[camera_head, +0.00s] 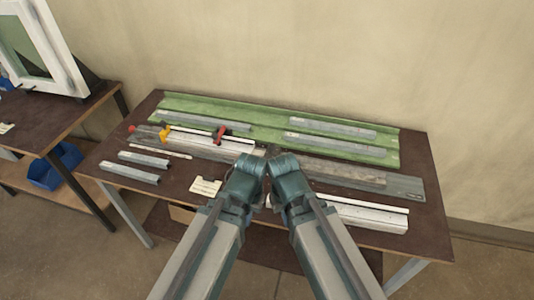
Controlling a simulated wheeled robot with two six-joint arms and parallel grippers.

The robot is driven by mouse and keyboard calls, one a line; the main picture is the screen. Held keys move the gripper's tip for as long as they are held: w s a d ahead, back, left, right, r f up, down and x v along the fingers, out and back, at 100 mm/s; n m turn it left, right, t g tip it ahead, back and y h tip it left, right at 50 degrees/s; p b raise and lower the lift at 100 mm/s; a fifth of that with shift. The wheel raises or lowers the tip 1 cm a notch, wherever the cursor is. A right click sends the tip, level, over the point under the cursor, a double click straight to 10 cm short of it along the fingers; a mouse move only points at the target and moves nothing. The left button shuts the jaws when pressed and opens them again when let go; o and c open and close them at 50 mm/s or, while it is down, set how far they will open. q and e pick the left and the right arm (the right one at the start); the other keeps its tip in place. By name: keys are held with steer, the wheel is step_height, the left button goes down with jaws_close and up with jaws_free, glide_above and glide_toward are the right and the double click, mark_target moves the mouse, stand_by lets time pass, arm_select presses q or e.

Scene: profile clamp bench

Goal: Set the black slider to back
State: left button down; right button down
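I cannot pick out a black slider for certain. A small dark piece (272,150) shows just beyond the tips of my arms, too small to identify. A clamp bar (236,142) with a yellow block (165,133) and a red block (220,134) lies at the left middle of the bench. My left gripper (251,166) and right gripper (284,165) are close together over the bench's middle. Their fingers are hidden or too small to tell, and my arms cover part of the bench behind them.
Green channels (275,112) holding grey profiles (330,128) run along the back of the dark bench (425,228). More profiles (130,172) lie at the front left, a white rail (375,217) at the front right, a pale card (205,185) left of my arms. Another table (40,125) stands left.

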mark_target(274, 148)
steer(key=c, duration=1.6)
jaws_free()
